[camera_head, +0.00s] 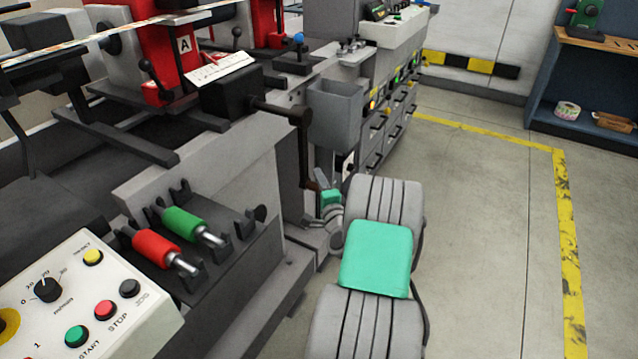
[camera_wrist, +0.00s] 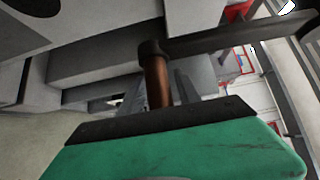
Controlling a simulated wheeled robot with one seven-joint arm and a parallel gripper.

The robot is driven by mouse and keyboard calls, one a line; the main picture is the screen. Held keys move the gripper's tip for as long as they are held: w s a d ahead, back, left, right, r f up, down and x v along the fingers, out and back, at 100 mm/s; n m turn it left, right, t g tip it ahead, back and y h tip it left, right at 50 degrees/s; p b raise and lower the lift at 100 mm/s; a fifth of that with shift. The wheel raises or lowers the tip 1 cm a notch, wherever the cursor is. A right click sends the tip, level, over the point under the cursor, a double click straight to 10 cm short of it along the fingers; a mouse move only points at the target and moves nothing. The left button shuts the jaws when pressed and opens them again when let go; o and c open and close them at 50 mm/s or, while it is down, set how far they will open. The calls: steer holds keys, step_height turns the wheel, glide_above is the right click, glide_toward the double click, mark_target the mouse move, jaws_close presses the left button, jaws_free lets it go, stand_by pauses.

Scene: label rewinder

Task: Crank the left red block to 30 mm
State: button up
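The left red block (camera_head: 165,48), marked "A", stands on the machine at the upper left in the head view. A white plate (camera_head: 220,68) lies beside it; its print is too small to read. A dark crank arm (camera_head: 302,130) hangs down from a shaft at the machine's front, with a brown handle (camera_head: 312,184) at its low end. My gripper (camera_head: 326,193), with green fingers, is at this handle. In the wrist view the handle (camera_wrist: 158,80) runs down behind the dark edge of one green finger.
A grey bin (camera_head: 335,110) hangs right of the crank. A red roller (camera_head: 156,248) and a green roller (camera_head: 190,226) rest in a rack left of my arm. A control panel (camera_head: 90,300) is at lower left. The floor (camera_head: 490,220) at right is clear.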

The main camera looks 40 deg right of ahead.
jaws_close()
stand_by(1.1)
